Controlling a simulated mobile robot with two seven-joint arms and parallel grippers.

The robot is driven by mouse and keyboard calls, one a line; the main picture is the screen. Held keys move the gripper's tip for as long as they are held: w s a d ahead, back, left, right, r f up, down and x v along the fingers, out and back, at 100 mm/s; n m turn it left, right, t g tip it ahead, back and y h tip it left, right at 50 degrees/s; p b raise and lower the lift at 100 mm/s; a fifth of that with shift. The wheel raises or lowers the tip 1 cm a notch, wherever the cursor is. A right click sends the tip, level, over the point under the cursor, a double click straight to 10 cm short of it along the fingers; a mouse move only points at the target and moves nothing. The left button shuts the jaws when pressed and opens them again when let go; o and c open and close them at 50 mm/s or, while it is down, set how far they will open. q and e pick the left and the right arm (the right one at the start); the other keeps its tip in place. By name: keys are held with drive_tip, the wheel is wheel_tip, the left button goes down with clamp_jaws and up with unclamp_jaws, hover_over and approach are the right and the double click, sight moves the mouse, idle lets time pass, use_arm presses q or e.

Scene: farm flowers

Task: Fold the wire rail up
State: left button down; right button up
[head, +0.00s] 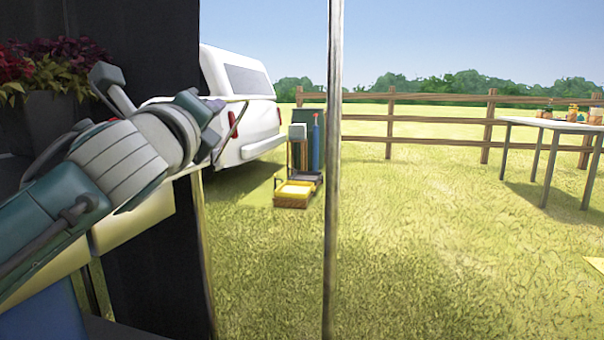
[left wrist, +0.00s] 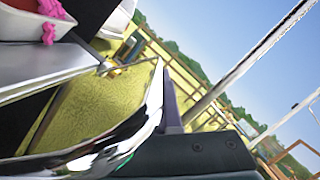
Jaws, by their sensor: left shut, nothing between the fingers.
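The wire rail (head: 238,98) is a thin tan bar in the head view, sticking out to the right from behind my left gripper, with a bend at its right end. Part of it is hidden by my gripper. My left gripper (head: 216,132) is right at the rail, shut and empty; whether it touches the wire I cannot tell. In the left wrist view a thin bar (left wrist: 128,66), likely the rail, runs close to the shiny finger (left wrist: 150,110) beside a grey shelf edge. My right gripper is in neither view.
Red flowers in a dark pot (head: 45,120) stand behind my left arm, by a black panel (head: 150,265). A thin upright pole (head: 333,200) stands in the middle. A white vehicle (head: 250,105), a loaded trolley (head: 300,175) and a table (head: 550,123) stand farther off on grass.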

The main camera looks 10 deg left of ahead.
use_arm(q)
drive_tip(key=a+r+n+g+y+p, duration=0.1)
drive_tip(key=a+r+n+p, duration=0.3)
drive_tip(key=a+n+p, duration=0.5)
drive_tip(key=shift+w+a+n+g+p, duration=0.15)
drive_tip(key=shift+a+n+g+p, duration=0.15)
drive_tip(key=shift+a+g+p, duration=0.5)
drive_tip(key=shift+a+f, duration=0.1)
drive_tip(key=shift+a, duration=0.25)
